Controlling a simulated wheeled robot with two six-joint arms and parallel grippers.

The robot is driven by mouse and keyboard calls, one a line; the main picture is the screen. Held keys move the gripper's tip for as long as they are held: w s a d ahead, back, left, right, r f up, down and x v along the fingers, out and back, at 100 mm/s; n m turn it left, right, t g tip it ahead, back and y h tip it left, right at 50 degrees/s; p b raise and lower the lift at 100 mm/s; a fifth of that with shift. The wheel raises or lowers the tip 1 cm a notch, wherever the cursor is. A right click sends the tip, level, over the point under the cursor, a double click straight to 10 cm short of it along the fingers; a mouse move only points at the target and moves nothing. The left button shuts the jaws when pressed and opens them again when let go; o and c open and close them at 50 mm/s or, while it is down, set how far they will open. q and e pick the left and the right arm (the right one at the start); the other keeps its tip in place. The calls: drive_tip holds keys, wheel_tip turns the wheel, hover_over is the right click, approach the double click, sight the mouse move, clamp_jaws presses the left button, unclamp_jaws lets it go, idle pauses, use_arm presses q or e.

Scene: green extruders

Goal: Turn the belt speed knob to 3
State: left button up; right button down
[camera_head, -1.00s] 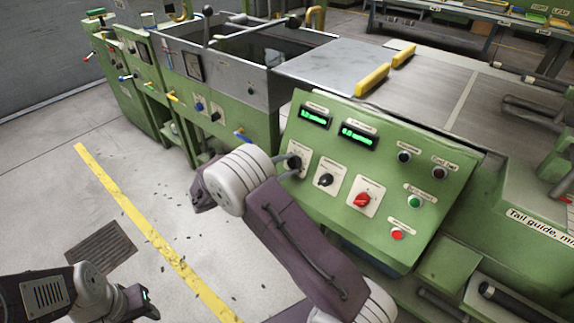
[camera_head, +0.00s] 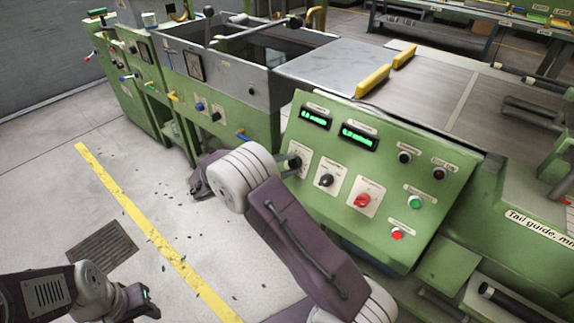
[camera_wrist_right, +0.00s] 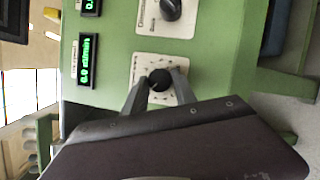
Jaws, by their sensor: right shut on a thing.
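A black knob (camera_wrist_right: 160,80) on a white dial plate (camera_wrist_right: 162,68) sits between the fingers of my right gripper (camera_wrist_right: 158,86) in the right wrist view. The gripper is shut on it. In the head view this leftmost knob (camera_head: 293,161) shows beside my pale wrist, which hides part of its plate. The dial marks and label are too small to read, so the pointer setting cannot be told. A green-lit display (camera_wrist_right: 87,60) beside it shows a value in m/min. My left gripper (camera_head: 142,300) is at the lower left, far from the panel; its finger opening is unclear.
The sloping green panel (camera_head: 330,235) also carries another black knob (camera_head: 326,180), a red knob (camera_head: 362,200), a green button (camera_head: 414,202) and a red button (camera_head: 397,234). My right forearm crosses in front of its lower left.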

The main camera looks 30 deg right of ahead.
drive_tip(key=c, duration=1)
unclamp_jaws()
drive_tip(key=shift+a+r, duration=0.15)
drive_tip(key=shift+a, duration=0.25)
drive_tip(key=a+p, duration=0.1)
drive_tip(key=a, duration=0.1)
drive_tip(key=a+p, duration=0.1)
drive_tip(key=a, duration=0.2)
drive_tip(key=a+r, duration=0.1)
drive_tip(key=a, duration=0.2)
drive_tip(key=shift+s+r+p, duration=0.1)
drive_tip(key=shift+s+p, duration=0.1)
drive_tip(key=shift+p, duration=0.2)
